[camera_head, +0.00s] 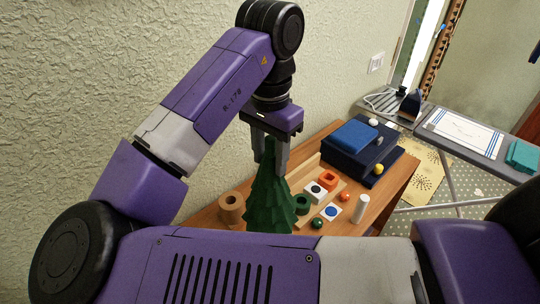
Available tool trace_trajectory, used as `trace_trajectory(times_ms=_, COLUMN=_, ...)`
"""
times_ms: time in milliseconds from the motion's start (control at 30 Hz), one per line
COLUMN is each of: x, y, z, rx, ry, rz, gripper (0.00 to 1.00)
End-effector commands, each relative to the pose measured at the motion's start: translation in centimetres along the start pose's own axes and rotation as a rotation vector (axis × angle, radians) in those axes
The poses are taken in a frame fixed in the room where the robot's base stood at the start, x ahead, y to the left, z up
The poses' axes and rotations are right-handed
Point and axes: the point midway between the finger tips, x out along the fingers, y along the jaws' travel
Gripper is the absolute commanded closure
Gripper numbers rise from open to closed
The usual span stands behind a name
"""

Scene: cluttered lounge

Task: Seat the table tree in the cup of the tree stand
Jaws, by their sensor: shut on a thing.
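The green table tree (268,195) is upright in the middle of the view, with my gripper (270,158) above it. The gripper's grey fingers point down and are shut on the tree's upper part. The tree's foot is hidden behind my purple arm link, so I cannot tell whether it touches the table. A brown round cup with a dark opening, which looks like the tree stand (231,209), stands on the wooden table just left of the tree. Its lower part is close to my arm link's edge.
A dark blue box (365,165) stands farther back on the table (398,185). A textured wall (110,70) is at left.

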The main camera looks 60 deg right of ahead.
Motion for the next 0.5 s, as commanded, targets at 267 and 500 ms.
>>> trace_trajectory(times_ms=267, x=-1.2, y=0.0, z=0.0, rx=0.0, ry=0.0, rz=0.0, gripper=1.0)
trace_trajectory(times_ms=500, x=-2.0, y=0.0, z=0.0, rx=0.0, ry=0.0, rz=0.0, gripper=1.0)
